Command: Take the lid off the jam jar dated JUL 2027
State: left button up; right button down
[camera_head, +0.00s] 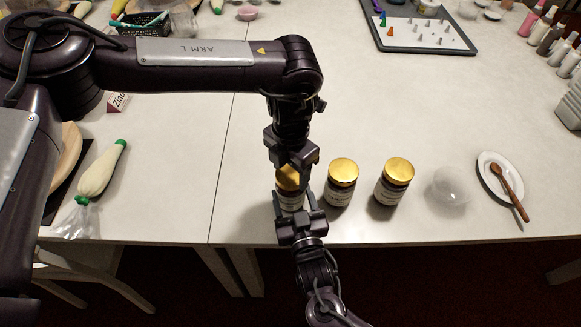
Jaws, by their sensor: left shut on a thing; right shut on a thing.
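Three jam jars with gold lids stand in a row near the table's front edge. My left gripper (291,172) comes down from above and is shut on the gold lid (287,184) of the leftmost jar (289,201). My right gripper (294,207) reaches in from the front and is shut on that jar's body. The lid looks seated on the jar, partly hidden by my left gripper. The middle jar (339,192) and the right jar (391,192) stand upright with their lids on. The dates on the labels are too small to read.
Right of the jars are a clear bowl (449,185) and a white plate (493,166) with a wooden spoon (510,192). A piping bag (101,170) lies at the left. A tray of nozzles (399,41) is at the back. The table behind the jars is clear.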

pick_arm(q)
jog(key=n, duration=0.2)
jog(key=shift+n, duration=0.4)
jog(key=n, duration=0.4)
jog(key=shift+n, duration=0.3)
jog(key=n, duration=0.4)
jog(key=shift+n, duration=0.3)
jog(key=n, duration=0.4)
jog(key=shift+n, duration=0.3)
jog(key=n, duration=0.8)
jog(key=shift+r, duration=0.1)
jog(key=n, duration=0.4)
jog(key=shift+n, duration=0.3)
jog(key=n, duration=0.3)
